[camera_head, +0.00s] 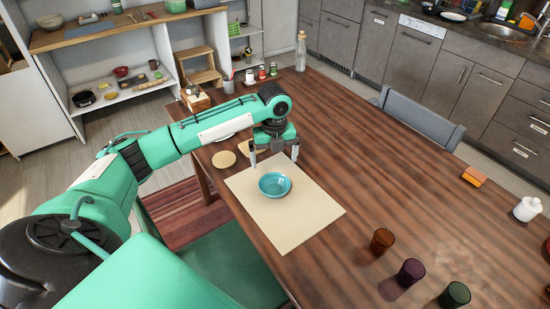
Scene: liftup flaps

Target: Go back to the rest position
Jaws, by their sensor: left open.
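My left gripper (274,154) is open and points down over the table, just behind a teal bowl (274,184). Nothing shows between its two fingers. The bowl sits upright on a beige placemat (303,228) on the wooden table (390,150). My left arm reaches in from the left over the table's left edge. My right gripper is not in this view.
Three cups, orange-brown (382,241), purple (409,272) and green (453,295), stand at the front right. A glass bottle (300,51) and small jars are at the back left. A grey chair (421,119) stands at the far edge.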

